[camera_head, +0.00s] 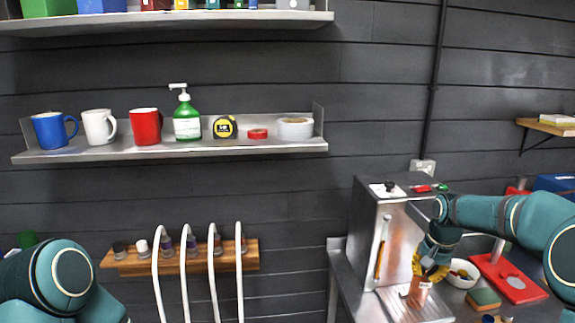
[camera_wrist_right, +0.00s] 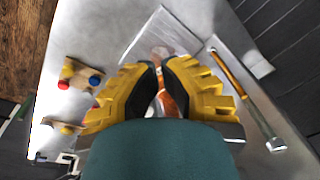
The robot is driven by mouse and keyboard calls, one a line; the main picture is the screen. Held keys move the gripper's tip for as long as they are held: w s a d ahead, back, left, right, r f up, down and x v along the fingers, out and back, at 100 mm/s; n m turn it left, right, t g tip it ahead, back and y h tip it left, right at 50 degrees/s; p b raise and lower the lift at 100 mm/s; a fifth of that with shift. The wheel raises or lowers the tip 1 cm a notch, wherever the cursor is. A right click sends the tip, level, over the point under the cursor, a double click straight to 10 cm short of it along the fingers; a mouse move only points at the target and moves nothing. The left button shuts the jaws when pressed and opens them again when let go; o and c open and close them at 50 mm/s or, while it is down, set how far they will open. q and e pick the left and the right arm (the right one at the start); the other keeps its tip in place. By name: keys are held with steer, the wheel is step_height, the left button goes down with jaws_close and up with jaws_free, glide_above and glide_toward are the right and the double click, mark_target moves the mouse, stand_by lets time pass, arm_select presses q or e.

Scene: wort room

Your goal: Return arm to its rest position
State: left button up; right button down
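My right arm comes in from the right in the head view. Its yellow-fingered gripper (camera_head: 432,268) is at the upper part of a small orange-brown bottle (camera_head: 418,292), which is at the metal tray in front of the steel machine. In the right wrist view the black pads of the right gripper (camera_wrist_right: 160,72) close in on both sides of the orange bottle (camera_wrist_right: 168,102). Part of the bottle is hidden by the fingers. My left arm shows only as rounded teal links at the lower left of the head view; its gripper is out of view.
The steel machine (camera_head: 375,235) stands close to the left of my right gripper. A shelf (camera_head: 170,148) with mugs and a wooden rack (camera_head: 180,262) are on the wall at left.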

steer(key=s+a+f+n+y+b, duration=0.15)
steer(key=s+a+f, duration=0.25)
steer(key=a+f, duration=0.6)
steer(key=s+a+f+n+y+b, duration=0.1)
steer(key=s+a+f+n+b, duration=0.2)
steer(key=a+f, duration=0.75)
arm_select(q)
step_height(320, 180, down, 9)
steer(key=s+b, duration=0.1)
steer(key=b, duration=0.2)
steer(key=shift+s+d, duration=0.15)
steer(key=shift+s, duration=0.1)
arm_select(e)
steer(key=s+a+f, duration=0.3)
steer(key=s+f, duration=0.4)
steer(key=s, duration=0.2)
steer(key=s+a+f+n+y, duration=0.1)
steer(key=s+a+f, duration=0.2)
steer(key=s+f, duration=0.4)
steer(key=s, duration=0.2)
steer(key=shift+s+f, duration=0.3)
steer(key=shift+s, duration=0.05)
steer(key=shift+a, duration=0.1)
